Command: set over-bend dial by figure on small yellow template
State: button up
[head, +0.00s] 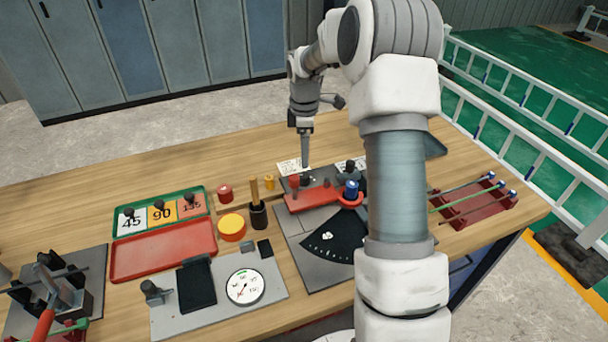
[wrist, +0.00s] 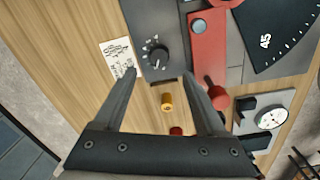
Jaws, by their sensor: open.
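The over-bend dial looks to be the black knob (wrist: 155,57) with white marks around it on a dark grey plate in the wrist view. My gripper (wrist: 158,75) is open and empty, its fingertips spread on both sides below the knob in the picture. In the head view my gripper (head: 305,162) points down over that plate. A small yellow cylinder (wrist: 166,102) stands on the table beside the plate; it also shows in the head view (head: 269,183). I cannot read a figure on it. A white card (wrist: 118,59) with small writing lies beside the plate.
A red bar (head: 312,198) and black angle scale (head: 335,238) adjoin the dial plate. A green tray (head: 118,222) holds tiles marked 45, 90 and 135. A red tray (head: 162,252), yellow disc (head: 231,228) and dial gauge (head: 245,287) stand nearby. The back left table is clear.

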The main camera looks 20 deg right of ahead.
aim_at(304, 175)
notch_tip(304, 175, down, 9)
jog(key=shift+w+f, duration=0.1)
jog(key=shift+w, duration=0.05)
grip_shut()
dwell(0.5)
